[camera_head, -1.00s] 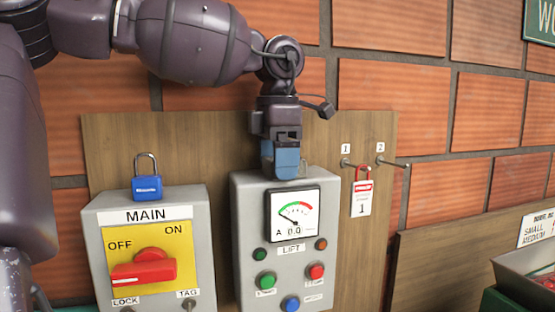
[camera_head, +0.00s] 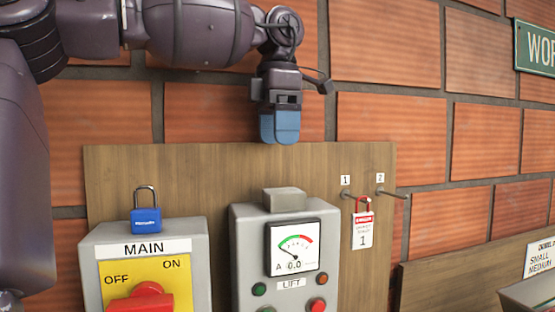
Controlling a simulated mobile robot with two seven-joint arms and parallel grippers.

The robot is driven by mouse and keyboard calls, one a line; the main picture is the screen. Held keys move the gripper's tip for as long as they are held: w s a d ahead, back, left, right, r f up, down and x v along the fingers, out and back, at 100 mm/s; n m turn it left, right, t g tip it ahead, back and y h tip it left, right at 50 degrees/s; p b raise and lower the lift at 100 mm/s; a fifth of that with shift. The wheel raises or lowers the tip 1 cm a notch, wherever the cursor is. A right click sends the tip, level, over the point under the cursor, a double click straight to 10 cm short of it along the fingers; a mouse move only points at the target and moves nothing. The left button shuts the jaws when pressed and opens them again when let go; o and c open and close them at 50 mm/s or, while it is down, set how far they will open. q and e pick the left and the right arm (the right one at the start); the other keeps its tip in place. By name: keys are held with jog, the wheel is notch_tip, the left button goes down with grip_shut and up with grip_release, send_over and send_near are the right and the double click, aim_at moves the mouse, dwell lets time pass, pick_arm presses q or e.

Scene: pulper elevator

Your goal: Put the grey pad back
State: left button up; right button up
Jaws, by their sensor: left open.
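A small grey block, which looks like the grey pad (camera_head: 285,199), sits on top of the grey LIFT box (camera_head: 246,252). My left gripper (camera_head: 280,127) hangs above it with its blue fingers pointing down. There is a clear gap between the fingertips and the block. The gripper is open and holds nothing that I can see; its fingers overlap from this angle. My right gripper is not in view.
Left of the LIFT box stands the MAIN switch box (camera_head: 200,240) with a blue padlock (camera_head: 146,219) on top. A red padlock with a tag (camera_head: 363,230) hangs on hook 1; hook 2 (camera_head: 392,193) is bare. A wooden board (camera_head: 220,170) and brick wall lie behind.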

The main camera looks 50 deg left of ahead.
pick_arm(q)
jog(key=shift+r, duration=0.95)
